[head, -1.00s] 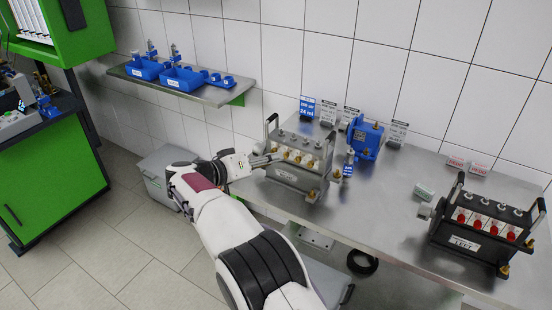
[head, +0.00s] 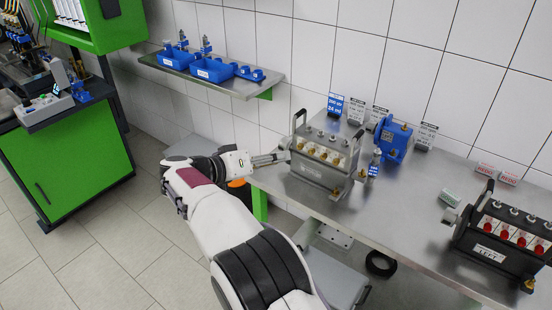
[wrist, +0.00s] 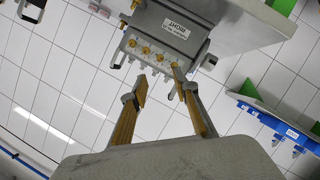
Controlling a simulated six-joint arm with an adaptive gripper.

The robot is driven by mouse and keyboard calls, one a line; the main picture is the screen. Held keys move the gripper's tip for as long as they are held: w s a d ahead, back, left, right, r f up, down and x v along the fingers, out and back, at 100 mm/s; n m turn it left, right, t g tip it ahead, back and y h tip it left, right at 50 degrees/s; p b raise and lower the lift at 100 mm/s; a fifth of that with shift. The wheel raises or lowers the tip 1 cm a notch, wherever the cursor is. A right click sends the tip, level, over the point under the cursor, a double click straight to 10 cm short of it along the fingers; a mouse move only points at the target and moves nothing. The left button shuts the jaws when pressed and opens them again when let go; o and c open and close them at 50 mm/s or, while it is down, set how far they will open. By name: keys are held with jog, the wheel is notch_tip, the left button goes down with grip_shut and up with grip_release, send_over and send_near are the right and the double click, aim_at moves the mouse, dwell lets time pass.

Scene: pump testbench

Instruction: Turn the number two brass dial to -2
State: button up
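In the wrist view the block (wrist: 165,25) is upside down, with a "RIGHT" label and the brass dials (wrist: 146,50) in a slanting row. My gripper (head: 284,157) is just left of the block in the head view. In the wrist view my gripper (wrist: 161,75) is open and empty, its right fingertip overlapping the row's right end. Contact and dial readings cannot be told.
A second block (head: 500,236) with red dials, labelled "LEFT", stands at the right. A blue device (head: 393,139) and label stands are behind the first block. A wall shelf (head: 215,77) holds blue trays. The bench middle (head: 400,195) is clear.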

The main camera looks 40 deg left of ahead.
jog(key=w+d+r+m+t, duration=0.1)
jog(key=w+d+r, duration=0.5)
jog(key=d, duration=0.1)
jog(key=m+y, duration=0.8)
jog(key=m, duration=0.3)
send_near(311, 153)
jog(key=shift+w+a+r+g, duration=0.1)
jog(key=shift+w+r+g, duration=0.2)
jog(key=shift+g, duration=0.1)
jog(key=shift+w, duration=0.1)
dwell(0.5)
jog(key=shift+x, duration=3.85)
